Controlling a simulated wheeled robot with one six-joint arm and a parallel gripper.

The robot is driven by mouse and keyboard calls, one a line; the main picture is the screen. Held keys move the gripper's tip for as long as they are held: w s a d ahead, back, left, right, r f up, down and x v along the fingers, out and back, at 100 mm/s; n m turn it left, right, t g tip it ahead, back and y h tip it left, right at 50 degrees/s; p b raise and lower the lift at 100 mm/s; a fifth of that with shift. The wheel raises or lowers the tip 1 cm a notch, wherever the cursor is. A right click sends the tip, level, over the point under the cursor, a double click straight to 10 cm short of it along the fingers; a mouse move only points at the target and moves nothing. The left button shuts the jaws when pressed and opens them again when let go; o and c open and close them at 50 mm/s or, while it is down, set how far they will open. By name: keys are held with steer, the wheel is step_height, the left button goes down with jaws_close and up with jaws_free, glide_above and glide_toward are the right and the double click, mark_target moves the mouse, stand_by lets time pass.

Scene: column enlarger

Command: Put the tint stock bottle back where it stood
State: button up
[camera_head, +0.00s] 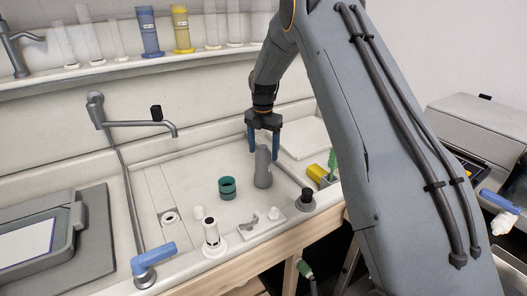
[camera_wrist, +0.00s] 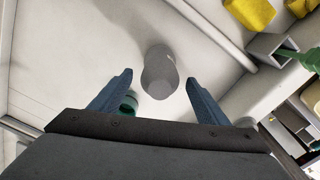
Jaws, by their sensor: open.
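A plain grey bottle (camera_head: 263,170) stands upright in the shallow white sink tray; I see no label, so I cannot confirm that it is the tint stock bottle. My gripper (camera_head: 263,153) points down at it with blue fingers apart, one on either side of its top. In the wrist view the bottle (camera_wrist: 160,72) shows between the open fingertips (camera_wrist: 159,78), with a gap on each side. I cannot tell how far down the fingers reach.
A green cup (camera_head: 227,188) stands left of the bottle. Small white and black fittings (camera_head: 262,222) line the tray's front edge. A yellow sponge (camera_head: 317,172) and green brush (camera_head: 332,163) are right. A tap (camera_head: 140,124) reaches over the left; a shelf of cylinders (camera_head: 150,32) is behind.

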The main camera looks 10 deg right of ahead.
steer(key=shift+r, duration=0.75)
step_height(320, 180, up, 8)
steer(key=shift+f+b, duration=0.1)
steer(key=shift+b, duration=1.05)
steer(key=s+f+m, duration=0.3)
steer(key=s+m, duration=1)
steer(key=s, duration=0.5)
steer(key=s+f+m+t, duration=0.1)
steer(key=s+f+m, duration=0.2)
steer(key=s+m, duration=1)
steer(key=s+b, duration=0.1)
steer(key=s, duration=0.3)
steer(key=shift+s+f+m, duration=0.25)
steer(key=shift+s+m, duration=0.15)
